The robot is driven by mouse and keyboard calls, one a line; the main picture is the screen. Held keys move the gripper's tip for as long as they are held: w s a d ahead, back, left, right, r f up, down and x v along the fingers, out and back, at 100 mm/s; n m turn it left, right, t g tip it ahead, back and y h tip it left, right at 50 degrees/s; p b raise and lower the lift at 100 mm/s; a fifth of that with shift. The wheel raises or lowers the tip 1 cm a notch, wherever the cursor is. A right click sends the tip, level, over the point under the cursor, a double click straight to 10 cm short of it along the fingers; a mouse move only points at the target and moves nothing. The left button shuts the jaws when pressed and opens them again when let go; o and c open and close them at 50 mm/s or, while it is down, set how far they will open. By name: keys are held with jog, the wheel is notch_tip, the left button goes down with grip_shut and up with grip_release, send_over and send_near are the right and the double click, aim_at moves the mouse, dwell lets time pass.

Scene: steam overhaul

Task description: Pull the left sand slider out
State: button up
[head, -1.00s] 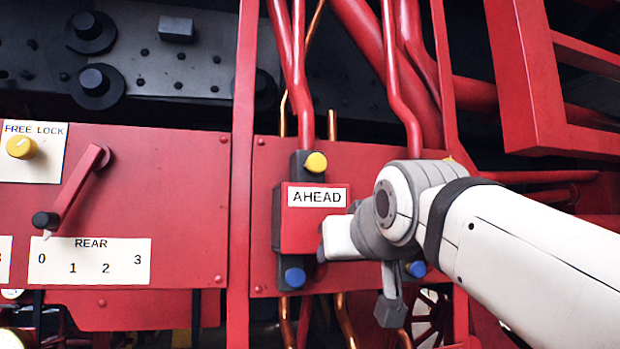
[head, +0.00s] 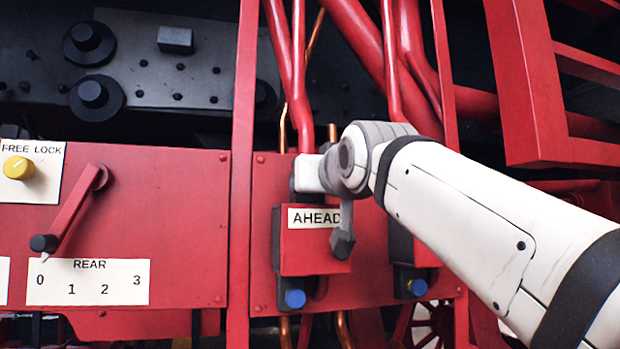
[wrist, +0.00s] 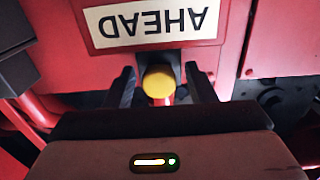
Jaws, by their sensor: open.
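The left sand slider is a red block (head: 312,247) with a white AHEAD label on a dark vertical bar. A blue knob (head: 295,299) is at its lower end. Its yellow knob (wrist: 160,82) shows in the wrist view between the two dark fingers of my gripper (wrist: 161,80), with a gap on each side. The AHEAD label (wrist: 152,22) appears upside down there. In the head view my gripper's white body (head: 309,173) is at the top of the block and hides the yellow knob. My gripper is open and holds nothing.
A second slider with a blue knob (head: 417,288) is to the right, partly hidden by my arm. To the left are a red lever (head: 72,212) over the REAR scale and a yellow FREE LOCK knob (head: 18,168). Red pipes (head: 298,100) run down just above the slider.

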grip_shut()
dwell(0.6)
